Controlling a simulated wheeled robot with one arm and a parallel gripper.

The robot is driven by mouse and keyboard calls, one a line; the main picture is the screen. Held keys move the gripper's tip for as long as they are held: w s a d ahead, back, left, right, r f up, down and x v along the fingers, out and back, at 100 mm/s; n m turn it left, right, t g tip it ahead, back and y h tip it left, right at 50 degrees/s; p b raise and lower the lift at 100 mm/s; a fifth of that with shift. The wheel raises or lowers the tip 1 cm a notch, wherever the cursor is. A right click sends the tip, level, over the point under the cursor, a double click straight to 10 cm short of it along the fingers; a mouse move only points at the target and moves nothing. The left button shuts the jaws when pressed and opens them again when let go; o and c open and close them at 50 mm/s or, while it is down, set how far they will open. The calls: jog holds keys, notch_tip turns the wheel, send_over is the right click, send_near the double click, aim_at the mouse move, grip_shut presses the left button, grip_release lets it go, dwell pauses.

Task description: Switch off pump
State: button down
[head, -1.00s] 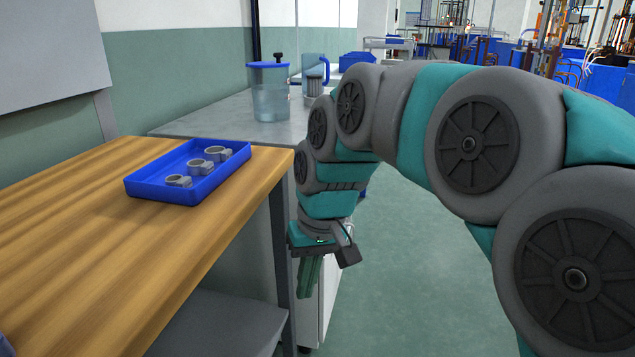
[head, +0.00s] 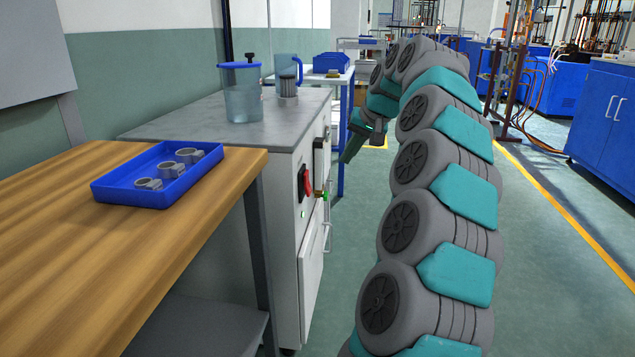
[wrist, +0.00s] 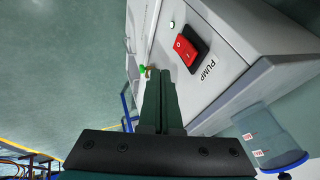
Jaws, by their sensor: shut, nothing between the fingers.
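The pump cabinet (head: 290,140) is a grey-white box with a grey top, beyond the wooden table. Its red rocker switch (head: 307,181) sits on the front face, with a small green light below it. In the wrist view the red switch (wrist: 185,50) shows in a black frame beside the word PUMP, with a green lamp (wrist: 171,24) near it. My gripper (head: 347,158) is in front of the cabinet's far end, apart from the switch. In the wrist view its fingers (wrist: 160,78) are together and empty, pointing toward the cabinet front. Which way the switch is pressed is unclear.
A brass fitting with a green knob (head: 323,195) sticks out beside the switch. A blue-lidded clear container (head: 243,95) stands on the cabinet. A blue tray (head: 108,188) with grey clamps lies on the wooden table (head: 60,240).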

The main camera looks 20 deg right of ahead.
send_near(311, 191)
notch_tip(311, 191, down, 4)
jog(key=d, duration=0.3)
jog(key=shift+w+a+f+p, duration=0.15)
jog(key=shift+w+a+p, duration=0.1)
jog(key=shift+w+a, duration=0.6)
jog(key=shift+w+a+f+p, duration=0.2)
jog(key=shift+w+a, duration=0.45)
jog(key=shift+a, duration=0.3)
